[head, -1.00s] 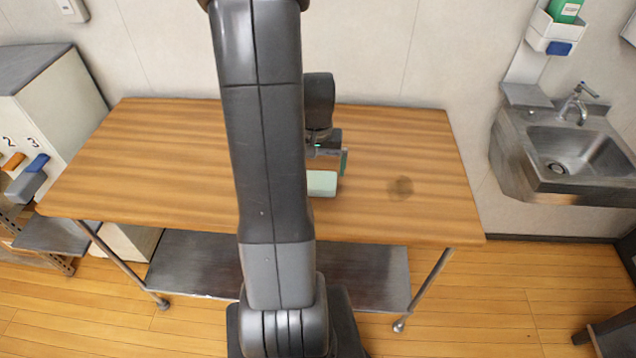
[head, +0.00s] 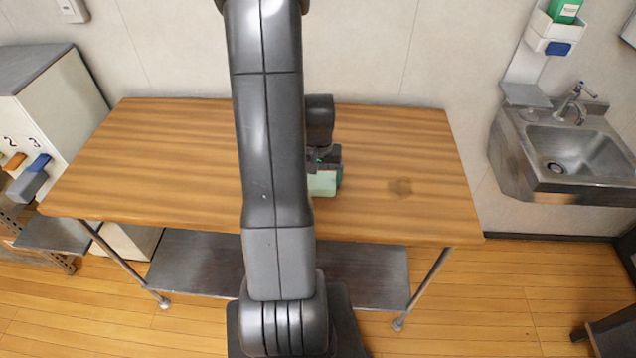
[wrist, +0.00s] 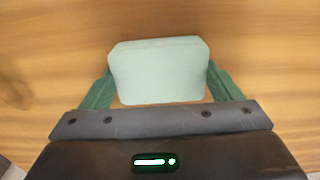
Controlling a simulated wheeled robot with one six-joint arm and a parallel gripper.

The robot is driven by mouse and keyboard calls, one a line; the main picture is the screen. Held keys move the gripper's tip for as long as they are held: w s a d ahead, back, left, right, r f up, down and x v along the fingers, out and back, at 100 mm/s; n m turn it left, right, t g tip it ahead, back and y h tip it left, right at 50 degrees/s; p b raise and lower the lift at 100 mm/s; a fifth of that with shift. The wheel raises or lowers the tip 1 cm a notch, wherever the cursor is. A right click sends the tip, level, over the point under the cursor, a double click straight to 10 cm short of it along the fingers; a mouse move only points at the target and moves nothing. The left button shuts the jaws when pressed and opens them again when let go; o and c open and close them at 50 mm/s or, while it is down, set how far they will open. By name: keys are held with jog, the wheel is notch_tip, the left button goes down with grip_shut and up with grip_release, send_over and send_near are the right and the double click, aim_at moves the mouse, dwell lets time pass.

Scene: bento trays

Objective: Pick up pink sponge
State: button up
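No pink sponge shows in these frames. A pale mint-green block with rounded corners, sponge-like in shape, lies on the wooden table (head: 180,150). In the wrist view the block (wrist: 160,72) sits between the two green fingers of my gripper (wrist: 159,88). The fingers stand open, one on each side, close to its left and right sides; I cannot tell whether they touch it. In the head view my gripper (head: 325,170) is low over the block (head: 322,185), and my arm hides part of the table.
A steel sink (head: 575,150) is on the right wall. A cabinet (head: 55,110) with blue and orange items stands at the left. The visible tabletop around the block is clear.

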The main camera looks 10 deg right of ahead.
aim_at(318, 179)
jog(key=shift+c, duration=0.3)
jog(key=shift+r, duration=0.55)
notch_tip(318, 179, up, 9)
jog(key=shift+b, duration=0.3)
